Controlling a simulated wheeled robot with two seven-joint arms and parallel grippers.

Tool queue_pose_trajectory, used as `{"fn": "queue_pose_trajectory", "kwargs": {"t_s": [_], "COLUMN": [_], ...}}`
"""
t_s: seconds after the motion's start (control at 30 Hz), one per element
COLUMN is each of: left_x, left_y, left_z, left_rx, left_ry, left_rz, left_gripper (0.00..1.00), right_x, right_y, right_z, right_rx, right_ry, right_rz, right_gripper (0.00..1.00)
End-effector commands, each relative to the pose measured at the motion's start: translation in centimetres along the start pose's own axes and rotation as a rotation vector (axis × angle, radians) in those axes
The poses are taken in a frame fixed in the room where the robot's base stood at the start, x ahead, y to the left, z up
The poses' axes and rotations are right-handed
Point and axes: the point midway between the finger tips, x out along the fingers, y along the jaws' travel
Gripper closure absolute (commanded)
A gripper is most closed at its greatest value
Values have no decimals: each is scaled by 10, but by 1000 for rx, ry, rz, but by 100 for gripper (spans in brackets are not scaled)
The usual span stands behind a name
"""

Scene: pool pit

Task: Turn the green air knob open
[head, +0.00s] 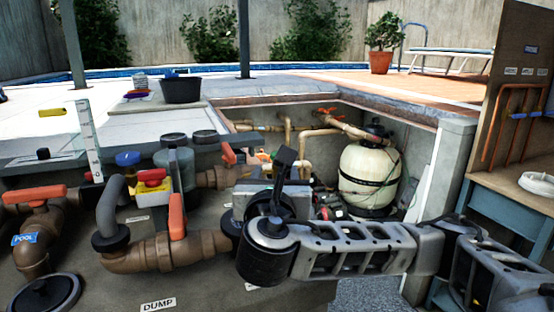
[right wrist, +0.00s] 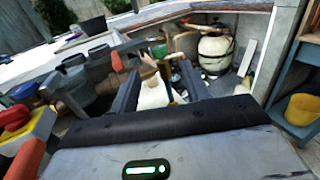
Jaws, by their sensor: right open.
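My right gripper (head: 284,160) reaches forward over the pipework in the middle of the head view, seen from behind. In the right wrist view its two dark fingers (right wrist: 160,68) stand apart, with nothing gripped. A pale object (right wrist: 152,95) shows beyond and between them, not touching as far as I can tell. My left gripper is not in view.
Brown pipes with orange handles (head: 177,215) lie at left, beside a red knob on a yellow block (head: 152,178) and a blue cap (head: 128,158). A cream tank (head: 368,178) stands in the pit behind. A wooden board (head: 515,90) and blue bench (head: 510,205) stand at right.

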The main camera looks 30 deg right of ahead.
Motion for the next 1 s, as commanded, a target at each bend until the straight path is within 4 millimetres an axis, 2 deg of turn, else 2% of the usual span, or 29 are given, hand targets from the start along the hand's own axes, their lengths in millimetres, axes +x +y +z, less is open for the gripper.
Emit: {"fn": "queue_pose_trajectory", "kwargs": {"t_s": [0.1,0.3,0.5,0.7,0.93,1.0], "left_x": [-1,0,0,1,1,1], "left_y": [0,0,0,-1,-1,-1], "left_z": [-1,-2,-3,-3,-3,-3], "left_rx": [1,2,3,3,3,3], "left_ry": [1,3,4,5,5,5], "left_rz": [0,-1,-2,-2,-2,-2], "left_gripper": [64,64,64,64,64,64], "right_x": [28,69,95,104,104,104], "right_y": [-1,0,0,0,0,0], "right_z": [1,1,1,1,1,1], "right_rx": [-1,0,1,1,0,0], "right_ry": [-1,-1,0,0,0,0], "right_rz": [-6,-4,-1,1,2,2], "right_gripper": [53,53,53,53,53,73]}}
